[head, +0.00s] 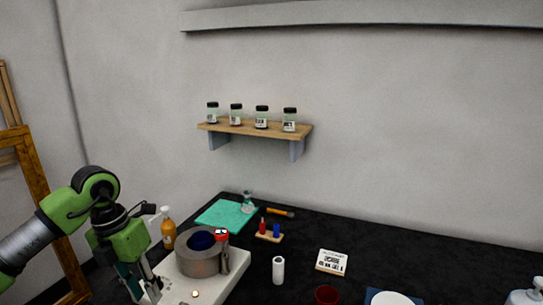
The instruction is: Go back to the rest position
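My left arm comes in from the left edge of the head view. Its green and black gripper (141,290) points down at the front left, beside the left edge of a white slab (230,277). The two fingers look apart, with nothing seen between them; the lowest part of the gripper is close to the bottom of the picture. A grey round pot (198,264) with something dark blue inside stands on the slab, to the right of the gripper. My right gripper is not in view.
An amber bottle (168,232) stands just behind the gripper. A green mat (224,214), a small rack (269,237), a white cylinder (278,270), a sign card (331,262) and a red cup (326,295) are on the black table (420,252). A wall shelf (255,130) holds several jars.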

